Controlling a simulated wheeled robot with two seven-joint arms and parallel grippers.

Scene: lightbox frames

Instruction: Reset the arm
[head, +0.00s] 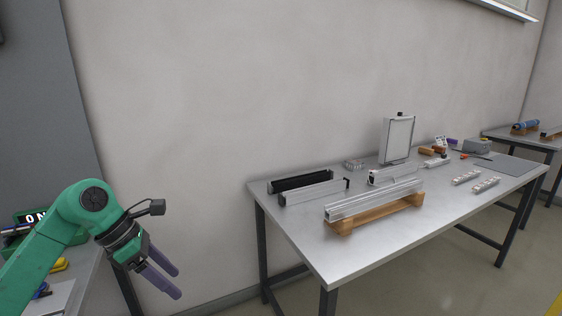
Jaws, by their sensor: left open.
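My left arm, green with a dark wrist, comes in from the lower left of the head view. Its gripper (173,283) has two purple fingers pointing down and to the right. The fingers are apart with nothing between them. The gripper hangs in free air in front of the pale wall, left of the large grey table (375,255) and clear of it. My right gripper is not in view.
The large table bears metal profiles on a wooden stand (375,215), a black rail (302,181), an upright white framed panel (398,140) and small parts. A side table (88,275) stands close behind my left arm. Another table (520,140) is at far right.

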